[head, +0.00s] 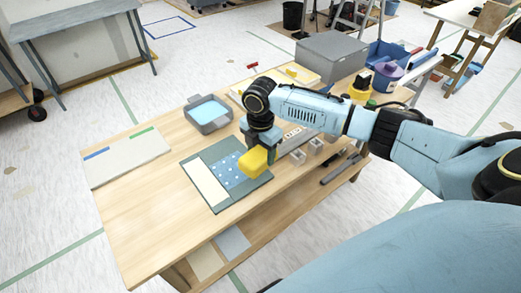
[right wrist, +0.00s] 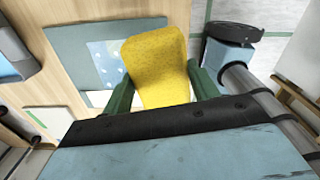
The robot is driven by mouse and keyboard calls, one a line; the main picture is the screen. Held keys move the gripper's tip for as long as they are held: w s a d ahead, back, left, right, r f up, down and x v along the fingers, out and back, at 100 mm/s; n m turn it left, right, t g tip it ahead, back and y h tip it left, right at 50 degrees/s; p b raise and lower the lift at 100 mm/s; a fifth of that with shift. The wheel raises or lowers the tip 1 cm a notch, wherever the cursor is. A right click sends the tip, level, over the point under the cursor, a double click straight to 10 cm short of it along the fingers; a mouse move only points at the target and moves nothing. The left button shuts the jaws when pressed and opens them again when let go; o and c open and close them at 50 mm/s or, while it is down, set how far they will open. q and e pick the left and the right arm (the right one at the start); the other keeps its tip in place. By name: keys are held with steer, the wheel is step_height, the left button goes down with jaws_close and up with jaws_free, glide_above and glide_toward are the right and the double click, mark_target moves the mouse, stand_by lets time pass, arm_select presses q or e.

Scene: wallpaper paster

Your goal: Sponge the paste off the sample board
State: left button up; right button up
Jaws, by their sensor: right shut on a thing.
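My right gripper (head: 262,150) is shut on a yellow sponge (head: 251,163). In the right wrist view the sponge (right wrist: 157,62) sits between the two green fingers of the gripper (right wrist: 160,92). The sample board (head: 221,206) is a flat grey-green panel on the wooden table, with a cream strip (head: 204,183) and a blue, white-spotted patch (head: 222,172). The sponge is over the board's right part and hides some of it. I cannot tell whether it touches the board. The board also shows in the right wrist view (right wrist: 72,38). My left gripper is not in view.
A grey tray of light-blue liquid (head: 208,113) stands behind the board. A pale panel with blue and green strips (head: 125,158) lies at left. Small clear blocks (head: 298,156), a grey box (head: 330,57) and a blue bin (head: 388,52) are to the right. The table's front left (head: 150,230) is clear.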

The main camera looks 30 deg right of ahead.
stand_by(0.3)
steer(key=shift+r+p, duration=0.1)
steer(key=shift+p, duration=0.3)
steer(key=shift+f, duration=0.35)
steer(key=shift+f+b, duration=1.35)
steer(key=shift+f, duration=1.7)
